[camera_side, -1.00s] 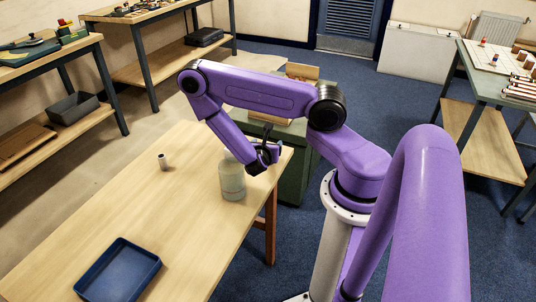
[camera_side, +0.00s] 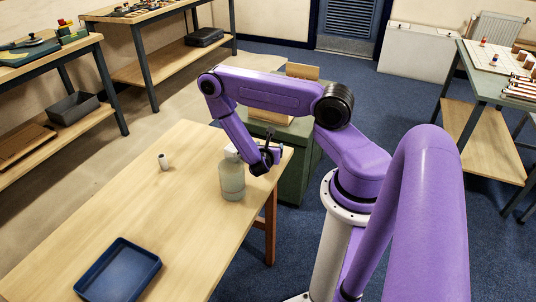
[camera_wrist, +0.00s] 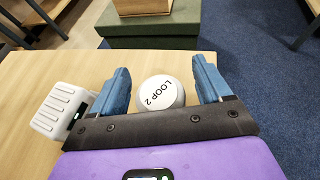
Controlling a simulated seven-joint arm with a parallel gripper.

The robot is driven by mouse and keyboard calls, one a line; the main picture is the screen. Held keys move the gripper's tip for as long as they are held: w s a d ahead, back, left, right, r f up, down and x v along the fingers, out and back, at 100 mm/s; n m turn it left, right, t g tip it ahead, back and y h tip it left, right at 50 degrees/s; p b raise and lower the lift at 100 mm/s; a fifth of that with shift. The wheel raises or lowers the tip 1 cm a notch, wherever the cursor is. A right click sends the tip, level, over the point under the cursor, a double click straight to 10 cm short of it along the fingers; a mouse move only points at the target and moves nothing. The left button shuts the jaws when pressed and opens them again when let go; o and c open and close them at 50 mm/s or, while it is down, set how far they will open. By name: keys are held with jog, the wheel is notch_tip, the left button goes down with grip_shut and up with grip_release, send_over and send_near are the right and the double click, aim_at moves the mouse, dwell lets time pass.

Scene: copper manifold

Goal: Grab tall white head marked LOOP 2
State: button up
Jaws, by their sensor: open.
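In the wrist view, a white round head (camera_wrist: 158,91) marked LOOP 2 is seen mostly end-on, between the two blue fingers of my gripper (camera_wrist: 160,65). A gap shows on each side, and the fingers are open and empty. The palm bar hides what lies below the head. In the side view, my gripper (camera_side: 264,163) is low over the table's far right corner, beside a pale grey-green bottle-shaped thing (camera_side: 232,182) with a white top. I cannot make out the LOOP 2 marking there.
A ribbed white block (camera_wrist: 62,108) sits left of the fingers in the wrist view. A green cabinet (camera_side: 290,172) stands beyond the corner. The middle is clear.

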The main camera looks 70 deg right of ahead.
jog(key=c, duration=1.1)
jog(key=shift+r, duration=0.15)
notch_tip(320, 180, up, 10)
jog(key=shift+f, duration=0.15)
